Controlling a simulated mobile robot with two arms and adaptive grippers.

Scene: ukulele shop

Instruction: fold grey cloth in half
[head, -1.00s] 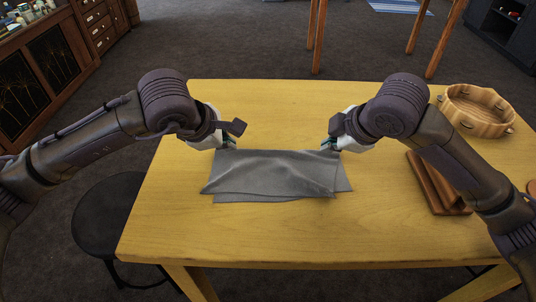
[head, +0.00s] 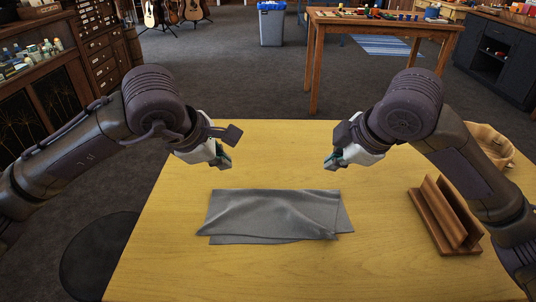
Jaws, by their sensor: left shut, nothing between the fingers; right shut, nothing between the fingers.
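The grey cloth (head: 275,215) lies folded on the yellow table, its fold along the far side. The upper layer does not line up fully with the lower one, which shows along the near edge and at the right. A few soft wrinkles cross the top. My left gripper (head: 224,163) is shut and empty, above the table beyond the cloth's far left corner. My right gripper (head: 331,163) is shut and empty, beyond the far right corner. Both are apart from the cloth.
The yellow table (head: 170,270) is clear around the cloth. A slotted wooden stand (head: 445,218) is at the right. A black stool (head: 88,262) stands at the left.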

